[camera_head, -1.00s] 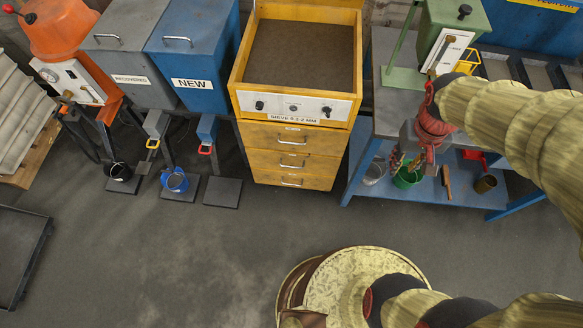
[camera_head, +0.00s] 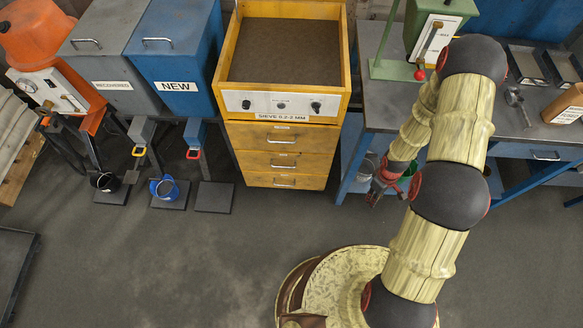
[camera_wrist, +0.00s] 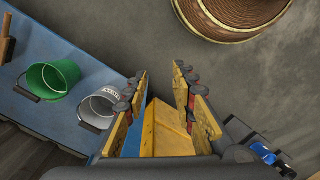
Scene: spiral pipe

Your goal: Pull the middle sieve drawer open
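The yellow sieve cabinet (camera_head: 219,100) has three drawers stacked below its control panel. The middle drawer (camera_head: 257,160) has a metal bar handle (camera_head: 283,167), and all three drawers look closed. My gripper (camera_head: 374,196) hangs just right of the cabinet, apart from the drawer fronts. In the wrist view my gripper (camera_wrist: 163,93) is open, with two yellow fingers spread and nothing held. A yellow corner of the cabinet (camera_wrist: 166,133) shows beyond the gap between the fingers; the drawer handle cannot be made out there.
The blue workbench (camera_head: 349,162) stands right of the cabinet, close to my gripper. A green bucket (camera_wrist: 52,80) and a grey bucket (camera_wrist: 98,106) stand on its lower shelf. Blue NEW bin (camera_head: 176,60) is left of the cabinet. The floor in front is clear.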

